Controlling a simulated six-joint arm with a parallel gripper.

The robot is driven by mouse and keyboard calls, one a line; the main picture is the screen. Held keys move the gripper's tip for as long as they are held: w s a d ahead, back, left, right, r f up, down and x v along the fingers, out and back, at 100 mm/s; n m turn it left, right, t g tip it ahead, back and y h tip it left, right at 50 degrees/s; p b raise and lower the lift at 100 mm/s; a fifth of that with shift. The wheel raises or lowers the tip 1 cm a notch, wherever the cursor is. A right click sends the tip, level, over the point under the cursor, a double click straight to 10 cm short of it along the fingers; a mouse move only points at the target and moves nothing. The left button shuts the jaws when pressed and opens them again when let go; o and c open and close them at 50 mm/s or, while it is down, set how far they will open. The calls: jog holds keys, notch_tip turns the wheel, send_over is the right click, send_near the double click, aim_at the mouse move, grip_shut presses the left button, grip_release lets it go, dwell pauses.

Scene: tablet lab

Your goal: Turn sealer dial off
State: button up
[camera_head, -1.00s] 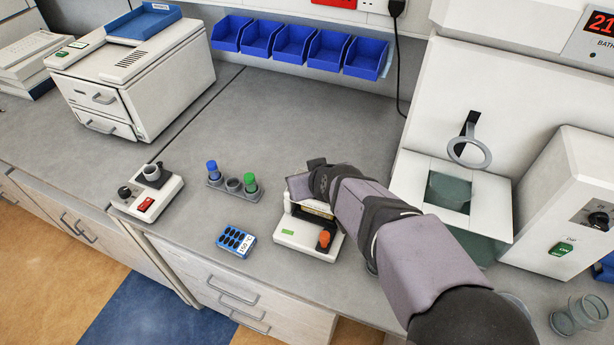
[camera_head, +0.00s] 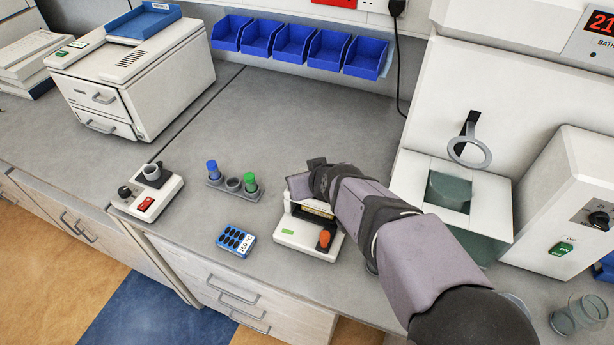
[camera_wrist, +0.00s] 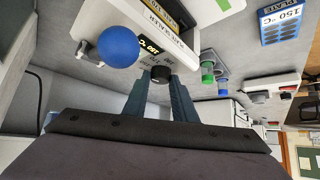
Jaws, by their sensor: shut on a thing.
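In the head view the dial and fingertips are hidden behind my wrist. I cannot read the dial's setting.
A tube rack (camera_head: 234,190) with blue and green caps and a blue 150 °C block (camera_head: 236,241) stand left of the sealer. A small white device with a red switch (camera_head: 146,203) is farther left. A water bath (camera_head: 411,187) stands close on the right.

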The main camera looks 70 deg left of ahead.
dwell(0.3)
jog(key=o, duration=1)
jog(key=shift+o, duration=0.2)
jog(key=b+v, duration=0.2)
jog(key=v, duration=0.5)
jog(key=shift+r+b, duration=0.2)
jog(key=shift+b, duration=0.15)
jog(key=shift+d, duration=0.15)
